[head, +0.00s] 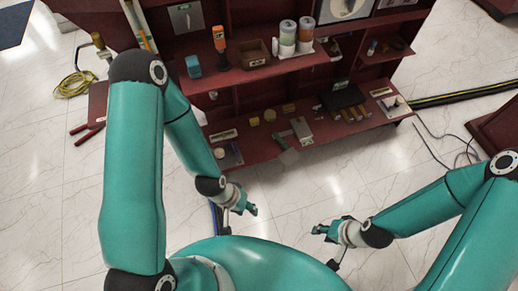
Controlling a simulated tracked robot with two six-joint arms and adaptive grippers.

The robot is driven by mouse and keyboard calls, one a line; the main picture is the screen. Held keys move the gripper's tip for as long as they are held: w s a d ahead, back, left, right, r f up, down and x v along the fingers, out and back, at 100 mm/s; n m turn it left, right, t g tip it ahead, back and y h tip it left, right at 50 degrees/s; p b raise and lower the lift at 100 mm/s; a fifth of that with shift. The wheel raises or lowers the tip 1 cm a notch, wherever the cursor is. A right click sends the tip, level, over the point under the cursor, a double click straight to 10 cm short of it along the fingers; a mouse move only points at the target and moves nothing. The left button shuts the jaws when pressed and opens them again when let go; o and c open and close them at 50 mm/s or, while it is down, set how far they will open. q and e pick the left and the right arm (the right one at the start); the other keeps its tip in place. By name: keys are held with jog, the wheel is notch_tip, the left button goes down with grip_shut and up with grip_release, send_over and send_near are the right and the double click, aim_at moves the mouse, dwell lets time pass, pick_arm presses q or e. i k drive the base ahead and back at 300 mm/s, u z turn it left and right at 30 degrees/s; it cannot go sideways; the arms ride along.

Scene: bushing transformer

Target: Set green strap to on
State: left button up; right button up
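I cannot pick out a green strap for certain. A dull grey-green flat piece (287,153) hangs at the front edge of the red lower shelf (330,136), next to a grey box (302,130); it is too small to tell whether it is a strap or how it is set. My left gripper (251,210) is below and left of this piece in the picture, apart from it. My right gripper (318,229) is below and right of it, also apart. Both are small in view and nothing shows in them; whether their fingers are open or shut is unclear.
The red upper shelf holds two cans (288,38), an orange-topped bottle (219,38), a teal block (194,66) and a brown box (255,52). A black case (342,97) stands on the lower shelf. A yellow cable (75,84) lies left. The pale floor in front is largely clear.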

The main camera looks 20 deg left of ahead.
aim_at(290, 156)
jog(key=u, duration=0.2)
jog(key=i, duration=0.6)
jog(key=z, duration=0.1)
jog(key=k, duration=0.6)
jog(key=u, duration=0.6)
jog(key=i, duration=0.85)
jog(key=z, duration=0.15)
